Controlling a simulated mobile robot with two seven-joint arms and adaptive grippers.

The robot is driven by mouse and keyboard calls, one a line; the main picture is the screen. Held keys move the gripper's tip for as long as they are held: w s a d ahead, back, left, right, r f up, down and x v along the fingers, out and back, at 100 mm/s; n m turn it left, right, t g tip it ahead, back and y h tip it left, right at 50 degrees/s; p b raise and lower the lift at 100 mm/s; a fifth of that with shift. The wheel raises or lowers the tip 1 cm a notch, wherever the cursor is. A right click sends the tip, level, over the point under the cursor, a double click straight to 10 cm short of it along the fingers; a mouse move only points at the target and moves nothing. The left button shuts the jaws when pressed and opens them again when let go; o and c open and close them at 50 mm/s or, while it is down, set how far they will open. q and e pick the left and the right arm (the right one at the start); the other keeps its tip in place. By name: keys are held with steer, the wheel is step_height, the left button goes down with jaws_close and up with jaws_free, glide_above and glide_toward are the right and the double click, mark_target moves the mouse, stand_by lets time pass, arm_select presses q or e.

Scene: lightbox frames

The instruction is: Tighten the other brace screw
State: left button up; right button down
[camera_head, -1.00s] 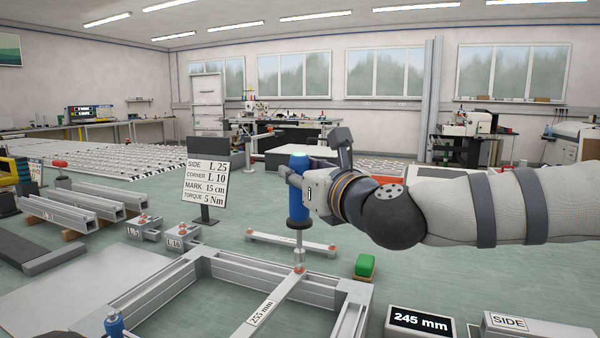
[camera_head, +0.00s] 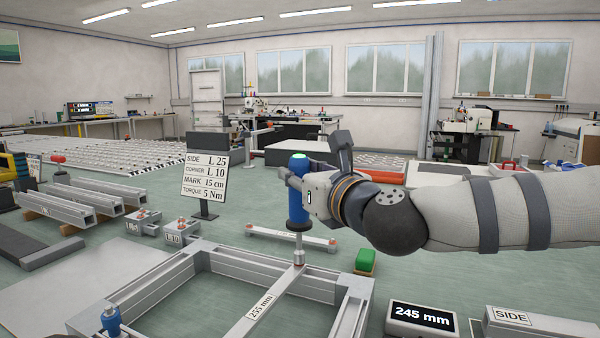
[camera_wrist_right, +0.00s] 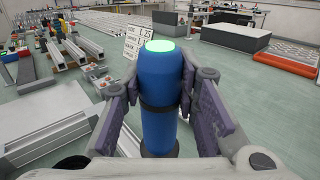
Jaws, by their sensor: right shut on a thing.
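My right gripper (camera_head: 294,178) is shut on a blue powered screwdriver (camera_head: 297,208) with a lit green-white top. It also shows upright between the fingers in the right wrist view (camera_wrist_right: 160,85). My left gripper is not in view.
A sign (camera_head: 206,176) reads torque 5 Nm. A display (camera_head: 420,319) reads 245 mm, beside a SIDE box (camera_head: 515,322). A green block (camera_head: 366,261) sits right of the frame. A loose bar (camera_head: 290,238) lies behind it. A blue clamp-like part (camera_head: 111,322) stands on the frame's near left.

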mark_target(300, 156)
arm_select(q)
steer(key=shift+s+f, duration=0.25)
arm_select(e)
steer(key=shift+f, duration=0.45)
steer(key=shift+s+f, duration=0.1)
steer(key=shift+f, duration=0.4)
stand_by(0.8)
steer(key=shift+r, duration=0.1)
steer(key=shift+r+p, duration=0.85)
steer(key=shift+r, duration=2.15)
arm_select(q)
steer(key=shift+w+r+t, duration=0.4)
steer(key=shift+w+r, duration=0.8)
arm_select(e)
steer(key=shift+f, duration=0.1)
